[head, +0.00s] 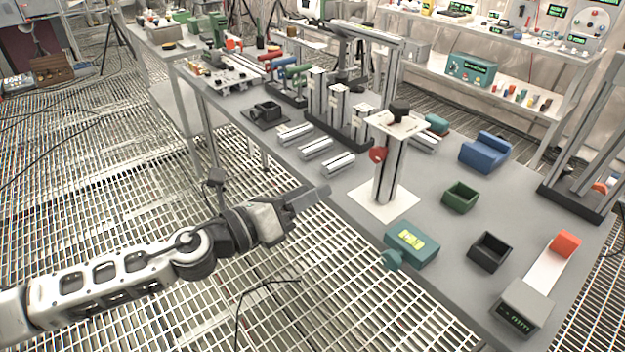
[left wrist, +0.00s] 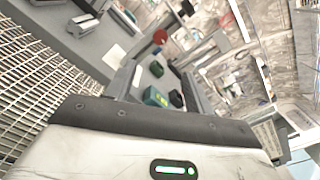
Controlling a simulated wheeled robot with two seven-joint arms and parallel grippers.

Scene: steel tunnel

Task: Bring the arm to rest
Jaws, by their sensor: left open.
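My left arm reaches in from the left of the head view, over the floor grating. Its left gripper (head: 308,196) is at the front edge of the grey workbench (head: 345,258) in the picture; I cannot tell its height above the bench. The gripper is open and I see nothing held in it. In the left wrist view, the pale gripper body with a green light fills the bottom, and the bench shows tilted beyond it. My right gripper is in neither view.
A post on a white plate (head: 378,207) stands nearest the gripper. A teal box (head: 413,242), green tray (head: 460,197), black tray (head: 489,252) and blue block (head: 485,152) are on the bench. The grating (head: 130,190) left of the bench is mostly open, with cables on it.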

